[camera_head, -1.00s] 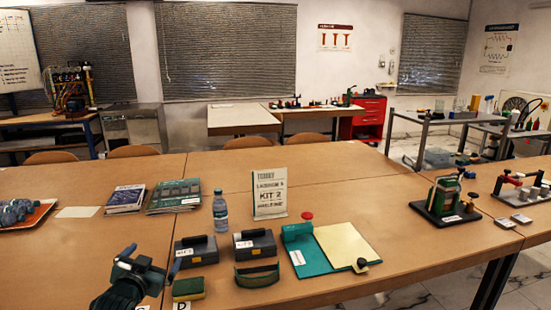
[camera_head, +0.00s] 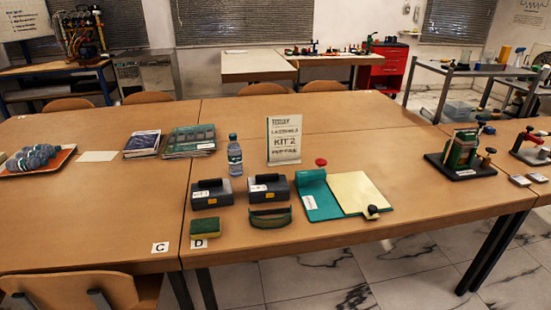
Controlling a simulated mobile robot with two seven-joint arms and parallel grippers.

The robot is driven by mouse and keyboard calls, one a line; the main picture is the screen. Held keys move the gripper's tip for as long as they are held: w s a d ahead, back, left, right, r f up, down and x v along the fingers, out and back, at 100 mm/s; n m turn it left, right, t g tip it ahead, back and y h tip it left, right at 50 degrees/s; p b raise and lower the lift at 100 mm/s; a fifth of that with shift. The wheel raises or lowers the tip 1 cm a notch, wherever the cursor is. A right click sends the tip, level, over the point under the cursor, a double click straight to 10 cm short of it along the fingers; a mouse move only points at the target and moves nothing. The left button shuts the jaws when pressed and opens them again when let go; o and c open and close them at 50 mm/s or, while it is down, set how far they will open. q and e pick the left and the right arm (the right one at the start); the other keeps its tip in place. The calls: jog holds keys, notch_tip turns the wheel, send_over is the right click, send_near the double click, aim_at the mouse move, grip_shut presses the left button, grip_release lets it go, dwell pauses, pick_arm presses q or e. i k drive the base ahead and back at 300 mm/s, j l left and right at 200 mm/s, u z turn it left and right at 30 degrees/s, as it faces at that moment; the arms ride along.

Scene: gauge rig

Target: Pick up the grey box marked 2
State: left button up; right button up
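Two dark grey boxes with black handles stand side by side on the wooden table. The left grey box (camera_head: 207,199) and the right grey box (camera_head: 274,194) each have a small white label on the front. The labels are too small to read with certainty, so I cannot tell which is marked 2. Neither of my grippers is in view.
A bottle (camera_head: 234,158) stands just behind the boxes. In front are a green-yellow sponge (camera_head: 205,228) and a dark green curved item (camera_head: 270,219). A teal clipboard (camera_head: 319,199) lies to the right. Letter cards C (camera_head: 160,247) and D lie near the front edge.

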aim_at(274, 187)
jog(key=i+j, duration=0.3)
jog(key=i+j+z, duration=0.25)
jog(key=z, duration=0.15)
jog(key=i+j+z, duration=0.15)
jog(key=j+z, duration=0.2)
jog(key=j, duration=0.2)
